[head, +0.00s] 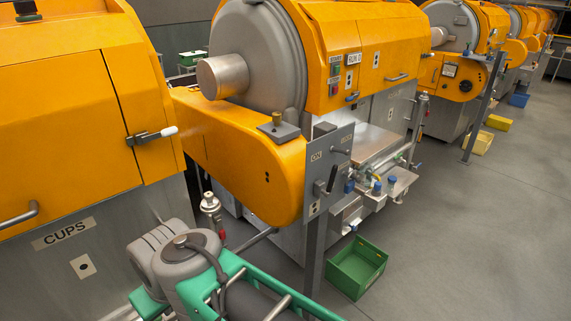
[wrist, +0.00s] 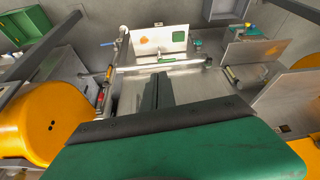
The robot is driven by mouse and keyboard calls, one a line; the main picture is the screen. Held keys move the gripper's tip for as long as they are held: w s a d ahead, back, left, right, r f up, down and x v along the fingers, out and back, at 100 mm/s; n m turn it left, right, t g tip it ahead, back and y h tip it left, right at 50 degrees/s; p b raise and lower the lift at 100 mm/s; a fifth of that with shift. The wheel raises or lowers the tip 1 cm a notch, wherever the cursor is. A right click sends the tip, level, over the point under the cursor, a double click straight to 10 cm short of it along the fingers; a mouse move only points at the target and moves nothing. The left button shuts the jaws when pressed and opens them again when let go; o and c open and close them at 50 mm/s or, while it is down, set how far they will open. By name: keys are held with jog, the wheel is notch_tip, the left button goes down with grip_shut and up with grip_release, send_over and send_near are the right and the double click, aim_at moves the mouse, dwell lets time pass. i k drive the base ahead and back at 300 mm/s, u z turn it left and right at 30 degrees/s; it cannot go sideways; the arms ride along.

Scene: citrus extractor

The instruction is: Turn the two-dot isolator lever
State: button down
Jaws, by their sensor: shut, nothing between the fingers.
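The grey isolator panel (head: 341,137) stands on a post beside the rounded orange housing in the head view. It has an ON label and a dark lever (head: 332,180) that slants up to the right. A small plate with dark dots (head: 314,208) sits below the lever. A second small handle (head: 341,151) sits higher on the panel. My gripper (wrist: 164,90) shows in the wrist view with its dark fingers together and empty, over metal machine parts. It is not visible in the head view. I cannot make out the lever in the wrist view.
The orange housing (head: 235,150) carries two dark dots and stands left of the panel. A CUPS machine (head: 75,110) fills the left side. A green crate (head: 357,268) lies on the floor right of the post. The aisle floor at right is largely clear.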

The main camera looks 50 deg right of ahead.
aim_at(327, 194)
jog(key=z, duration=0.2)
jog(key=i, duration=0.85)
jog(key=z, duration=0.35)
